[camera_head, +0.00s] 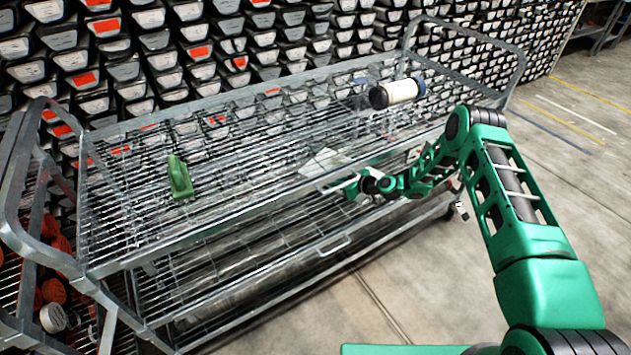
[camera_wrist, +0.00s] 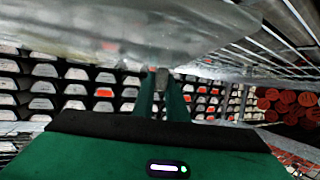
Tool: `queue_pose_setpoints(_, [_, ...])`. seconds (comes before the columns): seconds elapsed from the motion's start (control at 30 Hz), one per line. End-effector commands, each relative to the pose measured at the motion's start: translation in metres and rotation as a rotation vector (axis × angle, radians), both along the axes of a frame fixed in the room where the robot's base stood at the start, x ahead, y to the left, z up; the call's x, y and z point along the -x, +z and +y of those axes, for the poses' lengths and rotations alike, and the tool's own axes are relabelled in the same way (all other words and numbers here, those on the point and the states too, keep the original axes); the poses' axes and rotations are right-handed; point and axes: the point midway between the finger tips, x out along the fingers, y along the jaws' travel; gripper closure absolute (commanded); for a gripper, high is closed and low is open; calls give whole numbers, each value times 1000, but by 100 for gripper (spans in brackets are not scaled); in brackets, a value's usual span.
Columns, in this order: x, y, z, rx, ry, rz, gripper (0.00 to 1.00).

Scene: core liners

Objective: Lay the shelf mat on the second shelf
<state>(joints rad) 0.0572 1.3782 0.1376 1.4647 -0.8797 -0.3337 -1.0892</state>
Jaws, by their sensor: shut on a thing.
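The shelf mat (camera_wrist: 120,40) is a clear, glossy sheet that fills the upper part of the wrist view. My gripper (camera_wrist: 162,80) is shut on its edge, with the fingers reaching up to it. In the head view my gripper (camera_head: 352,187) is at the front rail of the wire cart's top shelf (camera_head: 240,212), right of the middle. The second shelf (camera_head: 250,306) lies below, seen partly through the wires. A glassy sheet seems to show between the two levels, but its outline and whether it rests on the second shelf cannot be told.
On the top shelf are a green tool (camera_head: 179,178), a dark-and-white cylinder (camera_head: 398,93) and a pale flat piece (camera_head: 325,162). Stacked core trays (camera_head: 150,70) stand behind the cart. Orange-capped items (camera_head: 52,290) are at the lower left. The floor (camera_head: 570,130) to the right is open.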

Motion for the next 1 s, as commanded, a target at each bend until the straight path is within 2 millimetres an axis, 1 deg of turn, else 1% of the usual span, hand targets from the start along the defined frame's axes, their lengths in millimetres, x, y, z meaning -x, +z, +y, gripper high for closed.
queue_pose_setpoints(0.03, [-7, 1, 12, -1, 2, -4, 100])
queue_pose_setpoints(0.2, [-25, 1, 37, -1, 0, -4, 100])
queue_pose_setpoints(0.43, [-35, 1, 52, -1, 0, -2, 100])
queue_pose_setpoints(0.5, [-39, 1, 59, -2, -1, -3, 100])
queue_pose_setpoints(0.6, [-38, -18, 57, 0, -3, 2, 100])
queue_pose_setpoints(0.7, [-38, -29, 57, -1, -3, 1, 100])
queue_pose_setpoints(0.83, [-39, -34, 57, -1, -2, -2, 100])
queue_pose_setpoints(1.0, [-39, -34, 57, 0, -2, -1, 100])
